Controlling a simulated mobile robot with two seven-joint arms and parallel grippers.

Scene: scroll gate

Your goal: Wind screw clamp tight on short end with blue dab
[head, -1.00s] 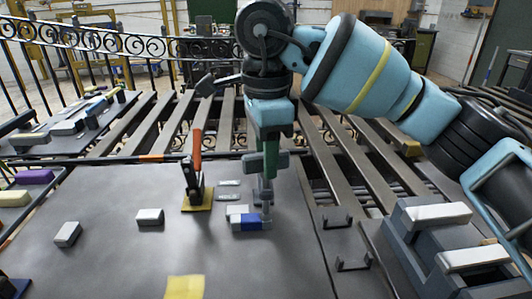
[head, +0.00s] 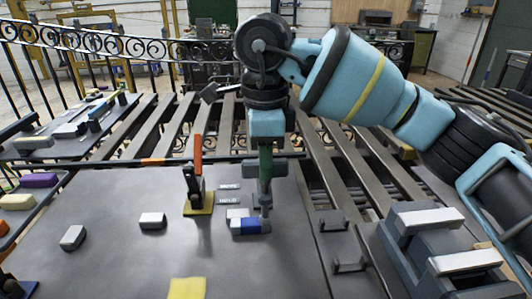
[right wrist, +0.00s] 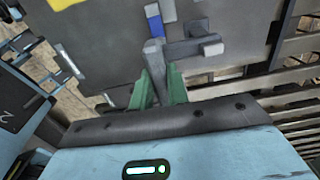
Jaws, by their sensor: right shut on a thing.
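My right gripper (head: 265,183) points down and is shut on the upper part of the grey screw clamp (head: 265,211). The right wrist view shows the clamp's grey post (right wrist: 154,58) between the green fingers (right wrist: 158,88). The clamp stands at the right end of a short piece with a blue dab (head: 249,226). The blue dab also shows in the right wrist view (right wrist: 154,20), just beyond the post. Whether the clamp's screw presses on the piece cannot be told. My left gripper is not in view.
A toggle clamp with an orange handle (head: 197,157) stands on a yellow base left of the gripper. Small light blocks (head: 152,220) and a yellow patch (head: 187,288) lie on the grey table (head: 110,255). A slotted grey rack (head: 400,247) stands at right.

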